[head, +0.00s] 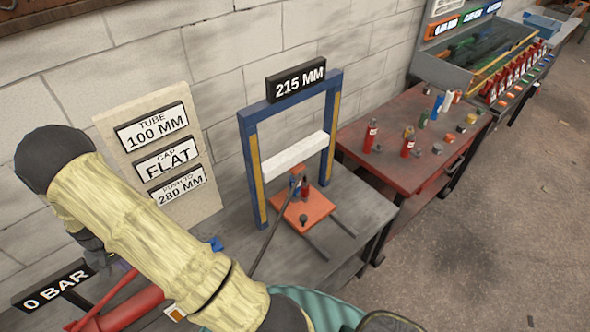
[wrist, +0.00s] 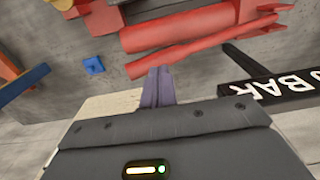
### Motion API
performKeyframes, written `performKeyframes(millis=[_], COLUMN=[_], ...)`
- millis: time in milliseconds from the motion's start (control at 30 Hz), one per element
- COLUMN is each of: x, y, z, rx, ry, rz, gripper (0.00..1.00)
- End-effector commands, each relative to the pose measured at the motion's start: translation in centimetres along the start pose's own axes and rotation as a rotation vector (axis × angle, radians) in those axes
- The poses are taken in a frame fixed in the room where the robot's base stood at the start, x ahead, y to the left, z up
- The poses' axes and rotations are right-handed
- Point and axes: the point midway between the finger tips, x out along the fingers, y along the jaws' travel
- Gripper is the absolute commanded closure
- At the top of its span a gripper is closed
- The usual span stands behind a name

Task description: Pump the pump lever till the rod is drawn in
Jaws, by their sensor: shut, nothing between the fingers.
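A red cylinder (wrist: 180,32) lies across the top of the wrist view, with a thinner red bar (wrist: 190,48) alongside it that looks like the pump lever. In the head view the red cylinder (head: 130,308) shows at the lower left, partly behind my arm. My gripper (wrist: 159,72) is shut and empty, its purple fingertips close to the thinner bar; I cannot tell whether they touch. In the head view my arm hides most of the gripper. I cannot make out the rod of the task for certain.
A "0 BAR" sign (head: 55,285) stands beside the cylinder. A blue frame (head: 250,150) marked "215 MM" holds a white crossbar (head: 295,157) above an orange plate (head: 305,209). A board (head: 205,195) of signs leans on the wall. A red table (head: 400,165) stands to the right.

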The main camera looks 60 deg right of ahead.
Motion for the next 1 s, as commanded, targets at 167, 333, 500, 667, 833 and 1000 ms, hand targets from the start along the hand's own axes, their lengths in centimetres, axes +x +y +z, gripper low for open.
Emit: performKeyframes(millis=[167,333,500,667,833,1000], x=[0.0,0.7,2.3,3.7,5.2,6.7], y=[0.0,0.0,0.0,0.0,0.0,0.0], z=[0.0,0.0,0.0,0.0,0.0,0.1], rx=[0.000,0.000,0.000,0.000,0.000,0.000], ry=[0.000,-0.001,-0.001,-0.001,0.000,-0.001], rz=[0.000,0.000,0.001,0.000,0.000,0.000], gripper=[1.00,1.00,1.00,1.00,1.00,1.00])
